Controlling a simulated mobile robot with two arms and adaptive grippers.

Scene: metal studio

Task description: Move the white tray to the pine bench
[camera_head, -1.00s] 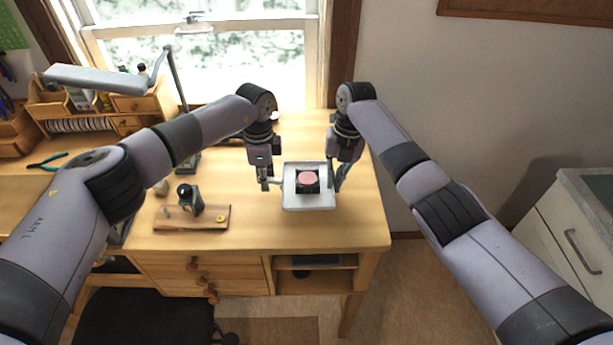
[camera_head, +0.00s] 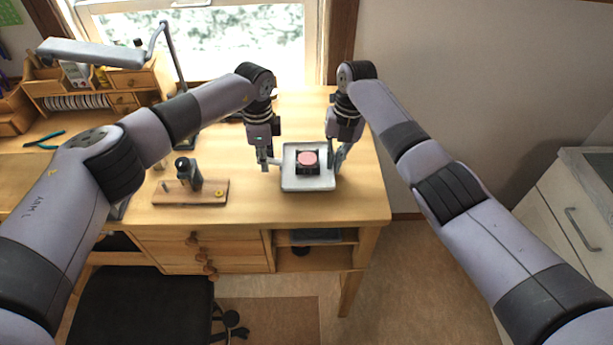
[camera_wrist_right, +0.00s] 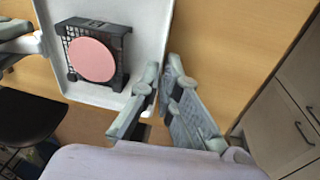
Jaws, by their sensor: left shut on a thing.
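The white tray (camera_head: 308,186) is over the pine bench (camera_head: 345,205), level between my two grippers. It carries a dark basket-like holder with a pink round top (camera_head: 307,160), also seen in the right wrist view (camera_wrist_right: 92,58). My left gripper (camera_head: 272,161) is shut on the tray's left side. My right gripper (camera_head: 337,160) is at the tray's right side. In the right wrist view its fingers (camera_wrist_right: 163,70) are at the tray's rim (camera_wrist_right: 160,45), a narrow gap between them; their grip is unclear. I cannot tell whether the tray touches the bench.
A wooden board with a small dark device (camera_head: 188,175) stands on the bench left of the tray. A lamp (camera_head: 95,52) and a wooden organizer (camera_head: 85,90) are at the back left. A black chair (camera_head: 140,300) is in front. The bench right of the tray is clear.

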